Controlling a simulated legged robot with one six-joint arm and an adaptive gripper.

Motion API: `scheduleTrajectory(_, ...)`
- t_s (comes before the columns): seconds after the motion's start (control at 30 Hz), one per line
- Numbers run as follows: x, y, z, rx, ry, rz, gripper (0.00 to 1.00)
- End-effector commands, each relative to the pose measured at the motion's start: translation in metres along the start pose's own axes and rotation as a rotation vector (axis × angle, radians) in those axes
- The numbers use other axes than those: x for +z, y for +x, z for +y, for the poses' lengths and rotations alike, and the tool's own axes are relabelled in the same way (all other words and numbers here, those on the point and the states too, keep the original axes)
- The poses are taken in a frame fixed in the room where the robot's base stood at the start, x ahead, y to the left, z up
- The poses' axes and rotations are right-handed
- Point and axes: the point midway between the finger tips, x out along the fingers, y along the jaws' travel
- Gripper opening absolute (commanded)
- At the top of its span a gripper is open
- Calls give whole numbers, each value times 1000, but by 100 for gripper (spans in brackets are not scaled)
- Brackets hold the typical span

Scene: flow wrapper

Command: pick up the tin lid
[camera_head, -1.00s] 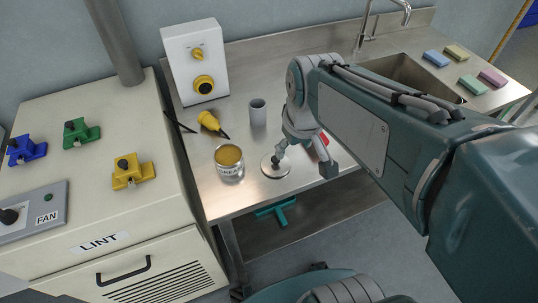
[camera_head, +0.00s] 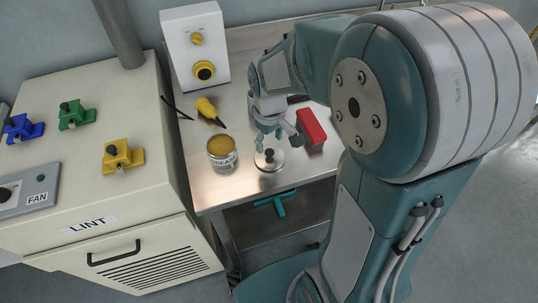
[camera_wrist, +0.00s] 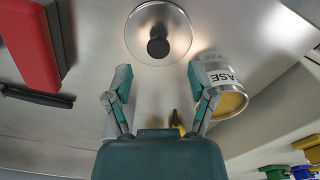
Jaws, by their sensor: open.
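The tin lid (camera_head: 269,160) is a round, shiny metal disc with a dark knob, lying flat on the steel bench near its front edge. In the wrist view the lid (camera_wrist: 176,45) is at the top centre, beyond my fingertips. My gripper (camera_head: 279,143) is open and empty, just behind and above the lid in the head view. In the wrist view the two fingers of my gripper (camera_wrist: 159,76) are spread apart, with the knob in line with the gap. The open tin (camera_head: 222,158) with yellowish contents stands left of the lid.
A red block-like object (camera_head: 311,126) lies right of my gripper. A yellow-handled tool (camera_head: 208,109) and a dark rod (camera_head: 177,107) lie behind the tin. A white control box (camera_head: 196,50) stands at the back. The cream LINT cabinet (camera_head: 150,225) adjoins the bench at left.

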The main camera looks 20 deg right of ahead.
Motion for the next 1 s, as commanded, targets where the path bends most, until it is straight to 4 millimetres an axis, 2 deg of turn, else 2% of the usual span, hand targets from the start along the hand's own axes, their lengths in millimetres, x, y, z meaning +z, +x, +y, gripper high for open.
scheduleTrajectory(0.4, -2, 51, 2, -1, 1, -2, 72)
scheduleTrajectory(0.67, -3, 54, 2, 0, 0, 1, 72)
scheduleTrajectory(0.7, -3, 54, 2, 0, 0, 1, 63)
scheduleTrajectory(0.77, -3, 54, 2, 0, 0, 1, 36)
scheduleTrajectory(0.8, -3, 54, 2, 0, 0, 1, 20)
scheduleTrajectory(0.9, -3, 54, 2, 0, 0, 0, 0)
scheduleTrajectory(1.0, -2, 55, 1, 0, 0, -1, 0)
